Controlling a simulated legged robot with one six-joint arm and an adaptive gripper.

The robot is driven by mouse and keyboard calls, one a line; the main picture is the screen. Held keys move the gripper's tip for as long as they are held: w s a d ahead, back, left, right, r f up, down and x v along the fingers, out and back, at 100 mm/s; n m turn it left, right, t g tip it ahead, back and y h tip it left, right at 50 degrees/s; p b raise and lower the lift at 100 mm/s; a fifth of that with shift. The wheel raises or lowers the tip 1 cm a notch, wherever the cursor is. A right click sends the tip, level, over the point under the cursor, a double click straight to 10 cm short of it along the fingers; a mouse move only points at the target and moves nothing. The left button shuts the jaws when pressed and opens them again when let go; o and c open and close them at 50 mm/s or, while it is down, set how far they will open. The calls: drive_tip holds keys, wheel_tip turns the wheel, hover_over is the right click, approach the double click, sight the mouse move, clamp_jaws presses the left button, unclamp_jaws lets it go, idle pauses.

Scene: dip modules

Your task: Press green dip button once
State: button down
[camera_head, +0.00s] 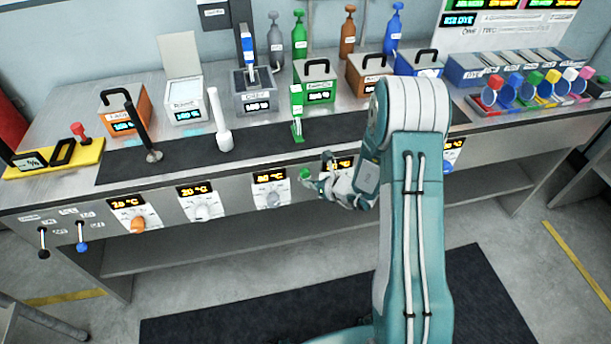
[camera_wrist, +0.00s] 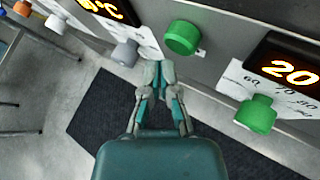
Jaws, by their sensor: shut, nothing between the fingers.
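A round green button (camera_wrist: 183,37) sticks out from the front panel in the wrist view, between a grey dial and a green dial (camera_wrist: 256,114). In the head view a green round piece (camera_head: 305,174) shows on the panel, just left of my gripper (camera_head: 318,182). In the wrist view my gripper (camera_wrist: 158,70) has its fingertips together and empty. They appear a little below and left of the green button, with a visible gap in the picture. The depth of that gap is hard to tell. In the head view my gripper and arm hide part of the panel.
The bench front (camera_head: 60,225) carries several temperature displays with dials, including an orange dial (camera_head: 138,225) and a grey dial (camera_wrist: 124,52). Several coloured lidded boxes and bottles stand on the bench top. The floor in front is clear, with a dark mat (camera_head: 250,320).

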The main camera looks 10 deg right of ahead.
drive_tip(key=shift+s, duration=2.5)
drive_tip(key=s+a+r+n+g+y, duration=0.1)
drive_tip(key=s+a+r+n+g, duration=0.2)
drive_tip(key=s+a+r+n, duration=0.45)
drive_tip(key=s+a+r+n+g+y, duration=0.1)
drive_tip(key=s+a+r+n+g, duration=0.2)
drive_tip(key=r+n, duration=0.8)
drive_tip(key=s+d+r+n+t+h, duration=0.2)
drive_tip(key=s+d+r+n+h, duration=0.7)
drive_tip(key=s+r+n, duration=0.3)
drive_tip(key=s+d, duration=0.1)
drive_tip(key=s, duration=0.2)
drive_tip(key=shift+n+h, duration=0.3)
drive_tip(key=shift+n, duration=0.05)
